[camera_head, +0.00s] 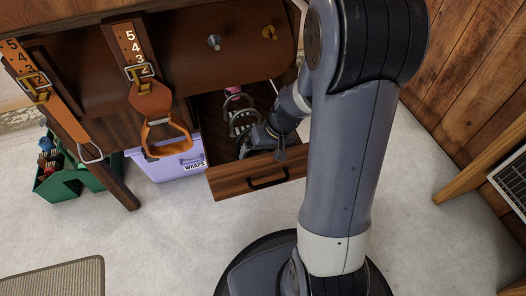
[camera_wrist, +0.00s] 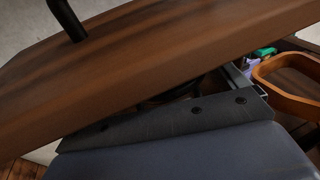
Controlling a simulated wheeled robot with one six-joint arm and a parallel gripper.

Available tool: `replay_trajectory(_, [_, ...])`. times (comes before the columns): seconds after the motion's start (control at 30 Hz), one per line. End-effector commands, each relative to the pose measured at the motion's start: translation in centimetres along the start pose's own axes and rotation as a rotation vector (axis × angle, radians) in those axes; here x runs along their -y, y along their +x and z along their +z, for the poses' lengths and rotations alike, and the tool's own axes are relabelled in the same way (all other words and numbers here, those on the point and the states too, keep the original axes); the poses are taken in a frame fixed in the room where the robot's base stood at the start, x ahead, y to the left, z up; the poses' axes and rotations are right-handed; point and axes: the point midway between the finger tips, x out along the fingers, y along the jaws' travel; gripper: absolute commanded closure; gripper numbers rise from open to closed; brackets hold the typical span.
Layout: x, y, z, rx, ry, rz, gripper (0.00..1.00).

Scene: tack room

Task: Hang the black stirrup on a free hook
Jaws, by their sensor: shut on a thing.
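The black stirrup is mostly hidden at the jaws; a dark curved edge (camera_wrist: 165,97) shows between the drawer front and my gripper in the wrist view. A silver hook (camera_head: 214,42) and a gold hook (camera_head: 269,33) on the brown panel are both empty.
Two numbered leather straps hang on the left, one with an orange stirrup (camera_head: 150,145), one with a silver stirrup (camera_head: 88,153). A lilac box (camera_head: 170,166) marked WRAPS and a green caddy (camera_head: 75,180) stand below. The drawer front with its handle (camera_head: 268,182) stands close to my gripper.

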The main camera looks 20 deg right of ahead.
Motion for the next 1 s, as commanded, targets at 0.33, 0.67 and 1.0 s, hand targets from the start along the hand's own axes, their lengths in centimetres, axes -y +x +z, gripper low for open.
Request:
replay_trajectory(0.33, [-0.1, 0.2, 0.0, 0.000, 0.000, 0.000, 0.00])
replay_trajectory(0.67, [-0.1, 0.3, 0.0, 0.000, 0.000, 0.000, 0.00])
replay_trajectory(1.0, [0.0, -2.7, -0.2, -0.007, 0.001, 0.001, 0.00])
